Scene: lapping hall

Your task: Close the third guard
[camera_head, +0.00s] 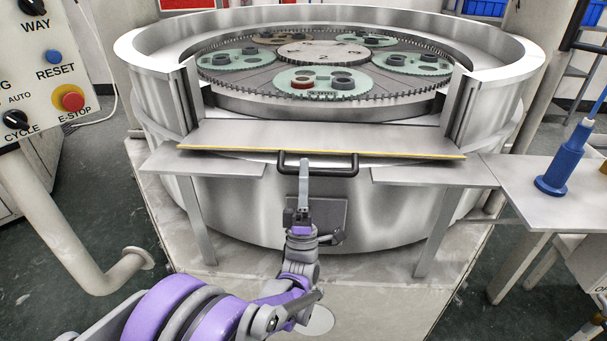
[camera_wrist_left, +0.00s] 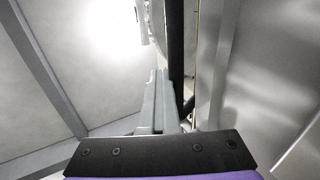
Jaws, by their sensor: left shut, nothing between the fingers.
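A grey metal guard panel (camera_head: 320,136) with a yellow front edge lies folded down and nearly flat at the front gap of the round lapping machine's wall. A black handle (camera_head: 336,174) sticks out from its front edge. My left gripper (camera_head: 304,162) is shut and empty, with its fingertips at the left part of the handle. In the left wrist view the shut fingers (camera_wrist_left: 162,76) point beside a dark bar (camera_wrist_left: 176,40), likely the handle; I cannot tell whether they touch. My right gripper is not in view.
The machine's round wall (camera_head: 160,95) encloses a plate with several green geared carriers (camera_head: 322,83). A control panel with a red E-stop (camera_head: 70,98) stands at the left. A blue tool (camera_head: 566,160) stands on the side table (camera_head: 530,190) at the right. Flat ledges flank the handle.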

